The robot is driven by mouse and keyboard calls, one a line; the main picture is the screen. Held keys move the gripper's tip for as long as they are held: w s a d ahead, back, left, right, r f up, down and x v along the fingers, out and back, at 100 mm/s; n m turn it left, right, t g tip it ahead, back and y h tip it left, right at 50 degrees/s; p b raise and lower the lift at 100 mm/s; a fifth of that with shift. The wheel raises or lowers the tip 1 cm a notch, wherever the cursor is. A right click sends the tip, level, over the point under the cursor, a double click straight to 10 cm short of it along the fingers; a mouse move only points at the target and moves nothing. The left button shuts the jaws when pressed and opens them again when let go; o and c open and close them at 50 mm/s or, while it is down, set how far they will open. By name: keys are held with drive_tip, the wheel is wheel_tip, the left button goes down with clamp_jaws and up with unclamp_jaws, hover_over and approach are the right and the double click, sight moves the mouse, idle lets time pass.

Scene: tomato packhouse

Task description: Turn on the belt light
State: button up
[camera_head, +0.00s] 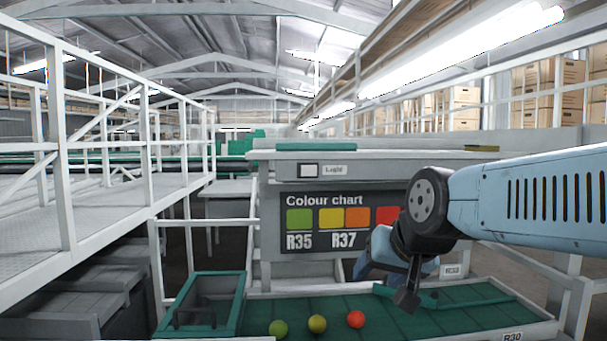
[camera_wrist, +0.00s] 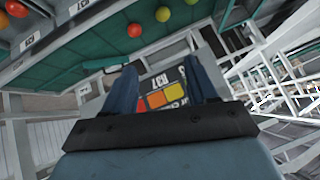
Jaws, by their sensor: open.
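A small white square switch with a dark frame (camera_head: 308,170) is on the grey panel front above the colour chart. A label reading "Light" (camera_head: 334,170) is just right of it. In the head view my gripper (camera_head: 370,258) is low and to the right of the switch, in front of the colour chart's lower right, partly hidden by my dark wrist link. In the wrist view my gripper (camera_wrist: 160,68) has its two blue fingers spread apart, with nothing held between them. I cannot make out the switch in the wrist view.
The colour chart (camera_head: 335,243) hangs below the switch. A green tray (camera_head: 456,310) below holds a green tomato (camera_head: 278,328), a yellow tomato (camera_head: 317,323) and a red tomato (camera_head: 355,319). A green-rimmed bin (camera_head: 240,285) stands left. White railings (camera_head: 65,150) line the left side.

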drive_tip(key=w+a+r+m+t+y, duration=0.2)
drive_tip(key=w+a+r+m+t, duration=0.25)
drive_tip(key=w+a+r, duration=0.35)
drive_tip(key=m+t+h, duration=0.4)
drive_tip(key=m+t, duration=0.1)
drive_tip(key=m, duration=0.6)
approach(304, 172)
drive_tip(key=shift+m, duration=0.25)
drive_tip(key=w, duration=0.7)
drive_tip(key=shift+w, duration=0.35)
